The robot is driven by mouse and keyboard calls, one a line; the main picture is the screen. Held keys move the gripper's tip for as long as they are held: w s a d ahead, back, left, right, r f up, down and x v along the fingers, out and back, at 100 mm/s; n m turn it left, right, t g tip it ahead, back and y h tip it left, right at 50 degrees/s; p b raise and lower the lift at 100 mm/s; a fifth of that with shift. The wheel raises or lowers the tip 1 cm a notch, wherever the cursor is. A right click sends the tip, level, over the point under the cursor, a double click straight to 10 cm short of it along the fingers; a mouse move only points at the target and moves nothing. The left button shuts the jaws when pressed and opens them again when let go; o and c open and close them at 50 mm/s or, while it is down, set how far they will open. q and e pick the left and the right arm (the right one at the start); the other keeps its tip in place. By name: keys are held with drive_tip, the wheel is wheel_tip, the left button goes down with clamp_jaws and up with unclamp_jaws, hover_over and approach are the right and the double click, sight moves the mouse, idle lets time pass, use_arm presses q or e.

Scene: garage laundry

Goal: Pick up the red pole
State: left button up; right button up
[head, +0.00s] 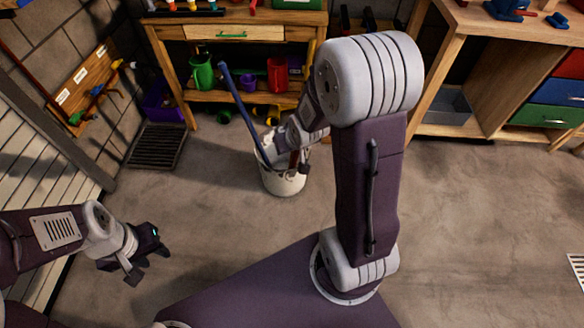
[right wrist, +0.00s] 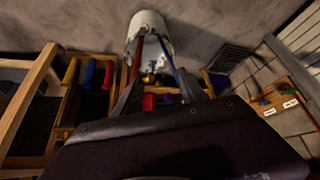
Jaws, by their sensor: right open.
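A white bucket (head: 283,180) stands on the floor in front of the workbench. A blue pole (head: 240,108) leans out of it to the left. In the right wrist view the bucket (right wrist: 148,27) holds the red pole (right wrist: 136,58) and the blue pole (right wrist: 174,72). My right gripper (right wrist: 161,88) is open, with the red pole close to its left finger in that view; I cannot tell whether they touch. In the head view my right arm hides most of the red pole. My left gripper (head: 148,263) is open and empty above the floor.
A workbench (head: 235,33) with coloured pots on its shelf stands behind the bucket. A black floor grate (head: 156,146) lies left of it. A wooden desk (head: 480,45) with coloured drawers (head: 553,92) stands at right. The floor around the bucket's front is clear.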

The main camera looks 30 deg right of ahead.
drive_tip(key=w+d+f+t+b, duration=0.2)
drive_tip(key=w+d+f+b, duration=0.15)
drive_tip(key=f+b, duration=0.4)
drive_tip(key=w+d+f+t+b, duration=0.1)
drive_tip(key=w+d+f+b, duration=0.25)
drive_tip(key=f+b, duration=0.35)
drive_tip(key=m+t+h+b, duration=0.1)
drive_tip(key=t+b, duration=0.3)
drive_tip(key=b, duration=1)
hover_over(295, 157)
drive_tip(key=s, duration=0.2)
drive_tip(key=f, duration=1.2)
drive_tip(key=shift+s+d, duration=0.1)
drive_tip(key=shift+d, duration=0.3)
drive_tip(key=b+x, duration=0.3)
drive_tip(key=x, duration=0.1)
drive_tip(key=shift+a+f, duration=0.1)
drive_tip(key=shift+f, duration=0.15)
drive_tip(key=shift+w+f, duration=0.1)
drive_tip(key=shift+w, duration=0.35)
clamp_jaws()
drive_tip(key=shift+r, duration=0.2)
